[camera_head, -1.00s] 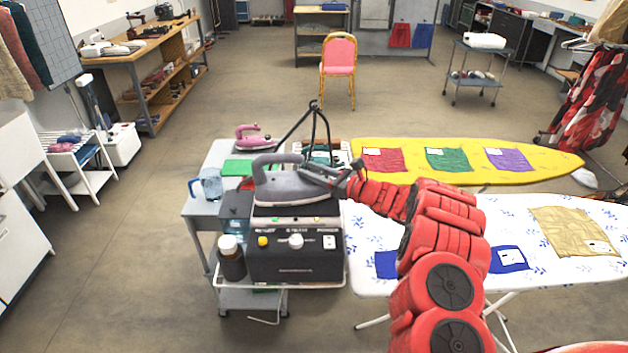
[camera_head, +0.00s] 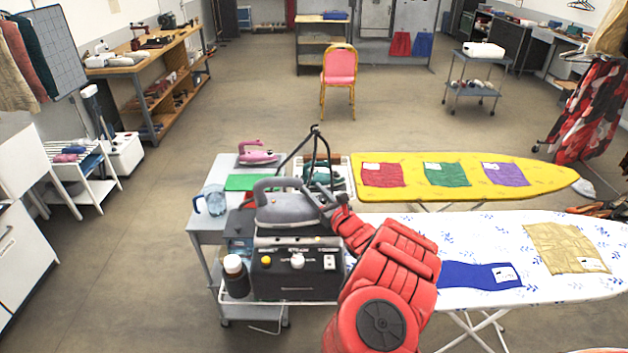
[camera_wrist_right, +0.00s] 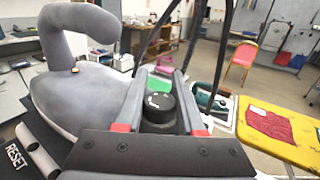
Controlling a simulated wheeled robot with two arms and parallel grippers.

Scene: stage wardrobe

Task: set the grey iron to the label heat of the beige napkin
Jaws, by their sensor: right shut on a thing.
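The grey iron (camera_head: 290,207) rests on top of a black box with knobs (camera_head: 295,272), on a cart. It also shows large at the left of the right wrist view (camera_wrist_right: 75,90). My right gripper (camera_head: 322,197) is at the right end of the iron. In the right wrist view its two fingers (camera_wrist_right: 158,88) are on either side of a black round dial (camera_wrist_right: 158,106) and shut on it. The dial's marks are too small to read. The beige napkin (camera_head: 560,245) lies on the white ironing board with a small white label (camera_head: 594,264). My left gripper is out of view.
A blue napkin (camera_head: 465,275) lies on the white board (camera_head: 470,235). A yellow board (camera_head: 445,193) behind holds red, green and purple napkins.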

